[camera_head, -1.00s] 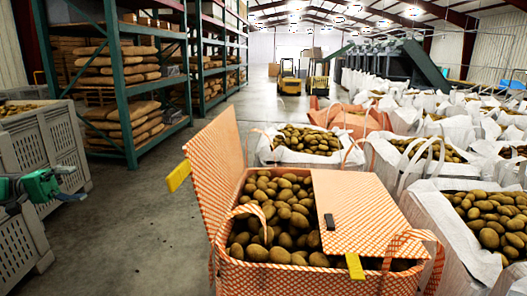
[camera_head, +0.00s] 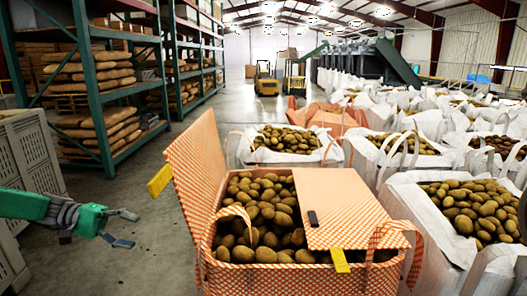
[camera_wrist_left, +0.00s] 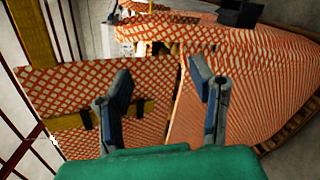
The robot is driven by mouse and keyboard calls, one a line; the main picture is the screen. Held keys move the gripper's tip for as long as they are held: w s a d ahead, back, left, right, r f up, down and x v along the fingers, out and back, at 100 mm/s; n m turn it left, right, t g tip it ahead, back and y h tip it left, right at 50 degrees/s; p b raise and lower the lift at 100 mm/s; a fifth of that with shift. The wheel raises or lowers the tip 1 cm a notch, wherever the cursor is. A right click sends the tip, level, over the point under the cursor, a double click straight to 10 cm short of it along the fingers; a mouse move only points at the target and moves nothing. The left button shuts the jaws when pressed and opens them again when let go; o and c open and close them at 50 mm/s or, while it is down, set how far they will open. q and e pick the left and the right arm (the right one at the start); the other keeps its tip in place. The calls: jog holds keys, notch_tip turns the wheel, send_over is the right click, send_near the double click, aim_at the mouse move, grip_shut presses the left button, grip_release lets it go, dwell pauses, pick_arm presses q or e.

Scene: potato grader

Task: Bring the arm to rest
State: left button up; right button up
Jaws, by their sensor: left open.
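My left gripper (camera_head: 126,229) is in the head view at the lower left, green with dark fingers. Its fingers are apart with nothing between them. It is left of the orange checked bag (camera_head: 235,275) and apart from it. The left wrist view also shows its open fingers (camera_wrist_left: 160,92), with orange checked panels (camera_wrist_left: 75,85) beyond them. My right gripper does not show.
The bag holds potatoes (camera_head: 258,212) and has one raised flap (camera_head: 202,165) and one flat flap (camera_head: 345,205). Grey crates (camera_head: 28,160) stand at the left. White potato sacks (camera_head: 415,205) fill the right. Bare floor (camera_head: 125,180) lies between crates and bag.

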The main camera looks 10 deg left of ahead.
pick_arm(q)
jog(key=s+d+f+g+y, duration=0.2)
jog(key=d+f+y, duration=0.1)
jog(key=d+f, duration=0.65)
jog(key=s+d+f+g+y, duration=0.3)
jog(key=s+d+f+y, duration=0.3)
jog(key=s+d+f, duration=0.55)
jog(key=s+a+f+m+t+y, duration=0.1)
jog(key=s+m+y, duration=0.2)
jog(key=s, duration=0.5)
jog(key=s+a+f+m+t+y, duration=0.1)
jog(key=s+f+m+y, duration=0.1)
jog(key=s, duration=0.6)
jog(key=shift+s+m+t+y, duration=0.3)
jog(key=shift+s+m+y, duration=0.05)
jog(key=shift+m+y, duration=0.4)
